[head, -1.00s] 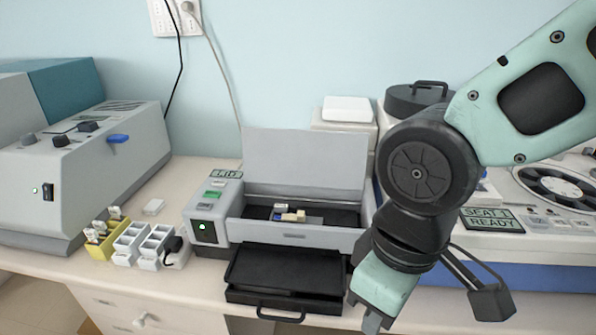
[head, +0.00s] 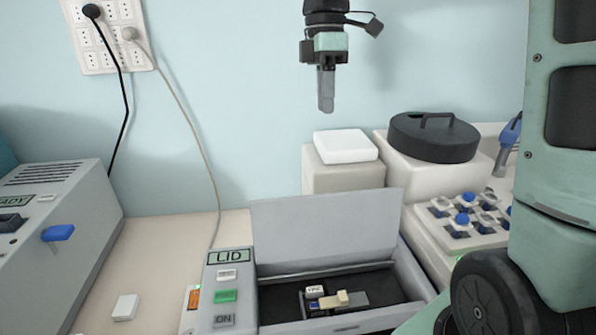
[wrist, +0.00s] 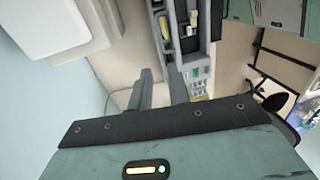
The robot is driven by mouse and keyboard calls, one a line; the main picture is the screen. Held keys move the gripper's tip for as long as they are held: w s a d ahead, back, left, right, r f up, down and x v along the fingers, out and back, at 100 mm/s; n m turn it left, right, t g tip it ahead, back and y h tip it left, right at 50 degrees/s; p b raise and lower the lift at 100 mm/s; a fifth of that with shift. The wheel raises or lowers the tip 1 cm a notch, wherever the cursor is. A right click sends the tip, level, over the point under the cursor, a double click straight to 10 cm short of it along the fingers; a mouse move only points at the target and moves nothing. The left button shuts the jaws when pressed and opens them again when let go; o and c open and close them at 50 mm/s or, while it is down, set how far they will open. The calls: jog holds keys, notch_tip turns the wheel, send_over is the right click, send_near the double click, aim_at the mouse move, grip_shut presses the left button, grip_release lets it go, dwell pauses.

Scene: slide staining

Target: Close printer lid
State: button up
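The printer (head: 345,327) stands on the bench at lower centre in the head view, and its grey lid (head: 325,230) is raised, standing up at the back. Small light pieces (head: 330,298) lie in its dark interior. A small display (head: 229,257) on its left reads "LID". My gripper (head: 326,108) points down, well above the lid and apart from it, in front of the wall. In the wrist view my gripper (wrist: 161,77) shows two fingers with a gap and nothing between them. The printer (wrist: 181,60) shows beyond them.
A white box (head: 345,147) on a pale block and a black round lid with a handle (head: 434,137) stand behind and right of the printer. A vial rack (head: 470,222) is at right.

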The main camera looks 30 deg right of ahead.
jog(key=p, duration=0.3)
send_near(327, 222)
jog(key=w+f, duration=0.1)
jog(key=w+d+f, duration=0.2)
jog(key=f, duration=0.1)
jog(key=shift+f, duration=0.15)
grip_shut()
